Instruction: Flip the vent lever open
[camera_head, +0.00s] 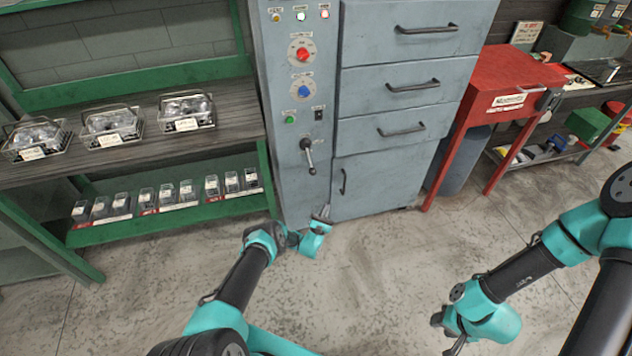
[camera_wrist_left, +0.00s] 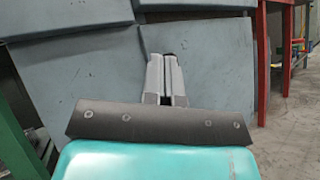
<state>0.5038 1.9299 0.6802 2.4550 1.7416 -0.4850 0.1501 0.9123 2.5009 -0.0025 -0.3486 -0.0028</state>
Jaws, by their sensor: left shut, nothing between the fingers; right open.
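My right gripper (camera_head: 447,335) is open, low over the floor at the right.
The panel also carries a red knob (camera_head: 302,54), a blue knob (camera_head: 303,91) and small buttons. A green-framed shelf (camera_head: 160,215) with wire baskets and small boxes stands left. A red cabinet (camera_head: 500,85) stands right. The floor in front is clear.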

